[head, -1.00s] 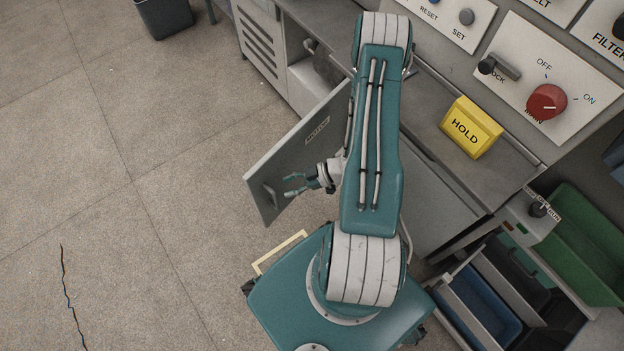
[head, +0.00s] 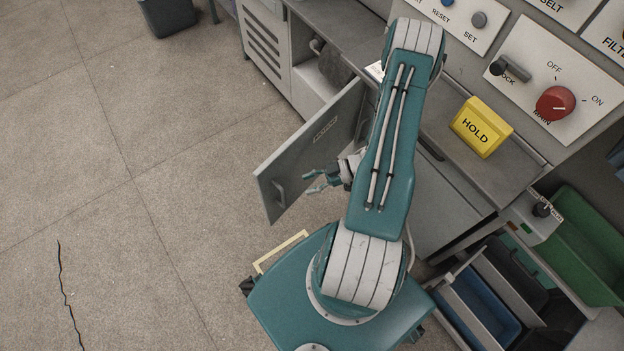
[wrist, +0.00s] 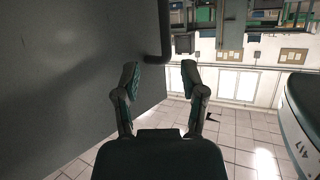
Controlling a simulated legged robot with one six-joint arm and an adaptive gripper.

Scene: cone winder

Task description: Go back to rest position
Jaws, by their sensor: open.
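My gripper (head: 318,182) is open and empty in the head view, beside the grey MOTOR door (head: 305,150), which stands swung open from the cabinet. The door's bar handle (head: 279,193) is near its free edge, left of my gripper and apart from it. In the wrist view my gripper (wrist: 160,82) shows two spread fingers with nothing between them. The dark door panel (wrist: 75,70) fills the left of that view, and its handle (wrist: 158,30) hangs just beyond the fingers. My arm is bent over the cabinet front.
A yellow HOLD block (head: 481,127) sits on the counter. The control panel carries a red MAIN knob (head: 557,104) and a lock switch. Green (head: 585,250) and blue (head: 480,310) bins stand at right. A dark bin (head: 168,15) is at upper left. The left floor is clear.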

